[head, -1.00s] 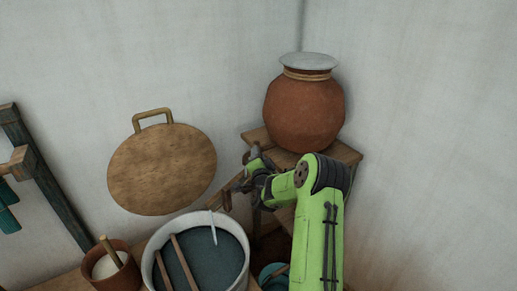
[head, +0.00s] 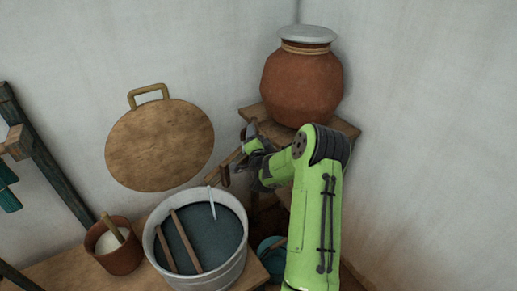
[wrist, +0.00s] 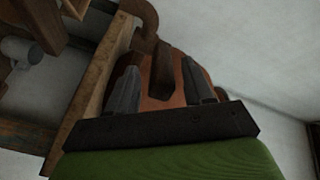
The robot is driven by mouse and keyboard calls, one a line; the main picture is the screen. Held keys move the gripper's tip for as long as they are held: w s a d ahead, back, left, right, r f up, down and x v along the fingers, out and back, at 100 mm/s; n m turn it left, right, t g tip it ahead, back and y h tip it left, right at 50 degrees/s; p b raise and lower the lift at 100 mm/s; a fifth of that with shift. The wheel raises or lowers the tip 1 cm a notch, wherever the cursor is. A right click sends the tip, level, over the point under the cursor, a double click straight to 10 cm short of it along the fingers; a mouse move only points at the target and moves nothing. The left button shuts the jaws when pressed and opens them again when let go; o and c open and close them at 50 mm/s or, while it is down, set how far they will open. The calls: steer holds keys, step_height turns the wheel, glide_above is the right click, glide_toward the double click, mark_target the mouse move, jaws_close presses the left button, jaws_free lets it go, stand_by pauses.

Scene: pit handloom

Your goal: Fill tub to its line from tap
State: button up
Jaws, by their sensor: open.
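A grey-white tub (head: 219,278) holds dark blue-grey liquid. Two wooden sticks and a pale rod cross its top; I cannot make out a fill line. A terracotta pot (head: 302,85) with a pale lid stands on a wooden stand (head: 344,127) in the corner. I cannot clearly identify a tap. My gripper (head: 238,160) is beside the stand's left edge, above and right of the tub, small and partly hidden in the head view. In the wrist view my gripper (wrist: 160,68) is open, with a dark brown upright piece between or just beyond its fingers; contact is unclear.
A teal vessel (head: 268,245) sits low, partly behind my arm. A brown pot (head: 120,262) with white contents and a stick is left of the tub. Wooden beams crowd the gripper's left in the wrist view.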

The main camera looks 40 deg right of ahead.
steer(key=b+v, duration=0.1)
steer(key=v, duration=1.2)
steer(key=shift+s, duration=0.3)
steer(key=shift+b, duration=0.3)
